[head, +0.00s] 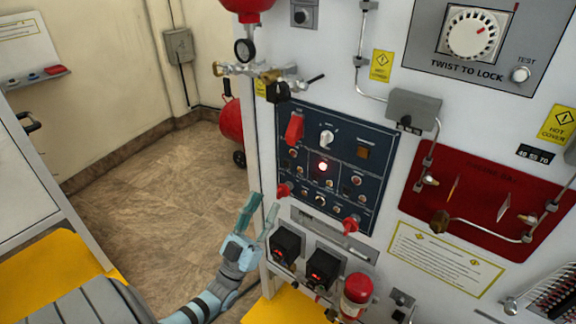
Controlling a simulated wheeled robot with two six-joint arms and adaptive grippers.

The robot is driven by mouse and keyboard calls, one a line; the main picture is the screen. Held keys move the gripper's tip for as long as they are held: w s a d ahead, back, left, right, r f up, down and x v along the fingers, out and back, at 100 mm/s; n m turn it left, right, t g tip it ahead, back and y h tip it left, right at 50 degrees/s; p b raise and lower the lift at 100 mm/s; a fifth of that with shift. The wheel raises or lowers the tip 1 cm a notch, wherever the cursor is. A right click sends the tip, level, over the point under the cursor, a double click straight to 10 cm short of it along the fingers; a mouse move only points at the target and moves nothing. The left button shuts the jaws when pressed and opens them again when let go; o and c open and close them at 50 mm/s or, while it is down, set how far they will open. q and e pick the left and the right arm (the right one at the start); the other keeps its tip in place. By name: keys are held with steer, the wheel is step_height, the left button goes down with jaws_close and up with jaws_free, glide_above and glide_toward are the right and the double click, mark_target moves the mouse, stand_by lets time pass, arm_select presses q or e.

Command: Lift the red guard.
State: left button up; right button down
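A red guard (294,128) sits at the upper left of the dark blue control panel (346,146) in the head view. It looks closed down against the panel, though its small size makes this hard to be sure of. My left gripper (263,204) is below and left of the guard, near the lower left edge of the panel. Its two fingers are spread apart with nothing between them, and it is apart from the guard. My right gripper is not in the view.
Red knobs (351,225) stick out at the panel's lower edge. Two black boxes with red displays (321,268) and a red-topped cylinder (357,291) stand below. A brass valve assembly (268,75) projects above the panel. Open floor (160,200) lies left of the cabinet.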

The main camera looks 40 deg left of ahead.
arm_select(q)
steer(key=p, duration=0.3)
glide_toward(294, 131)
steer(key=w+r, duration=0.2)
steer(key=w, duration=0.3)
steer(key=shift+w+a+r, duration=0.1)
steer(key=shift+w+a, duration=0.3)
steer(key=shift+w, duration=0.1)
jaws_close()
